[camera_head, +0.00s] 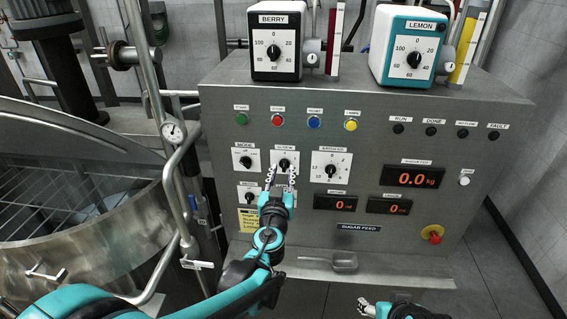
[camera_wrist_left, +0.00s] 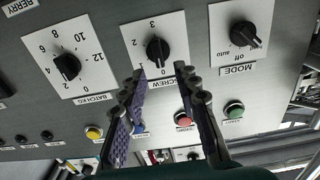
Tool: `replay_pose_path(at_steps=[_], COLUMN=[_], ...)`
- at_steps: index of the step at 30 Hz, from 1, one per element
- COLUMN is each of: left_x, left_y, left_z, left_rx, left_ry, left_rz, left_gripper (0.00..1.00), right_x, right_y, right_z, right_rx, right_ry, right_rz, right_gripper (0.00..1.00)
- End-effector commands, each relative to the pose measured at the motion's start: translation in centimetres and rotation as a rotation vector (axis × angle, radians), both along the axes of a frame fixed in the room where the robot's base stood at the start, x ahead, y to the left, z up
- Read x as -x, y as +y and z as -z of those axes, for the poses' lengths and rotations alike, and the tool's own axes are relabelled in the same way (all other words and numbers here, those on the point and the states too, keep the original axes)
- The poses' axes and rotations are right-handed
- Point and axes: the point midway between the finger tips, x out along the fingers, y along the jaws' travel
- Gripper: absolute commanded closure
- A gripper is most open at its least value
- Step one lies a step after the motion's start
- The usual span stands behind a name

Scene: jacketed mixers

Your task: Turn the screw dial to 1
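The screw dial (camera_head: 284,163) is a black knob on a white plate, in the upper row of dials on the grey control panel. It shows larger in the left wrist view (camera_wrist_left: 157,51), where 2 and 3 are legible around it and its label reads SCREW.
The mode dial (camera_head: 246,161) and batch dial (camera_head: 331,170) flank the screw dial closely. Coloured buttons (camera_head: 314,122) sit above. Berry (camera_head: 276,40) and Lemon (camera_head: 408,45) units stand on the panel. A steel tray (camera_head: 345,262) is below and a pipe (camera_head: 175,185) runs left.

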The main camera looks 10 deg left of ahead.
Motion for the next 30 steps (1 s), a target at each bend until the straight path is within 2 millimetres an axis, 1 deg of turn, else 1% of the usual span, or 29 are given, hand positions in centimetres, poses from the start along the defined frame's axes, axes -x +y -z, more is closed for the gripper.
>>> replay_pose_path(at_steps=[1,3,7,11,17,18,20,21,22,30], left_x=[-1.0,-2.0,-3.4,-4.0,-4.0,-4.0,-4.0,-4.0,-4.0,-4.0], left_y=[0.0,0.1,0.1,0.1,0.1,0.1,0.1,0.1,0.1,0.1], left_z=[0.0,0.0,0.0,0.0,0.0,0.0,0.0,0.0,0.0,0.0], left_rx=[0.000,0.000,0.000,0.000,0.000,0.000,0.000,0.000,0.000,-0.005], left_ry=[0.000,0.000,0.000,0.001,0.001,0.001,0.001,0.001,0.001,0.001], left_rz=[-0.001,-0.001,-0.002,-0.002,-0.002,-0.002,-0.002,-0.002,-0.002,-0.002], left_gripper=[0.69,0.69,0.69,0.69,0.69,0.72,0.87,0.98,1.00,1.00], right_x=[0.0,0.0,0.0,0.0,0.0,0.0,0.0,0.0,0.0,0.0], right_y=[0.0,0.0,0.0,0.0,0.0,0.0,0.0,0.0,0.0,0.0], right_z=[0.0,0.0,-0.1,-0.1,-0.1,-0.1,-0.1,-0.1,-0.1,-0.1], right_rx=[0.000,0.000,0.000,0.000,0.000,0.000,0.000,0.000,0.000,0.000], right_ry=[0.000,0.000,0.000,0.000,0.000,0.000,0.000,0.000,0.000,0.000], right_rz=[0.000,0.000,0.000,0.000,0.000,0.000,0.000,0.000,0.000,0.000], right_gripper=[0.41,0.41,0.41,0.41,0.41,0.41,0.41,0.41,0.41,0.41])
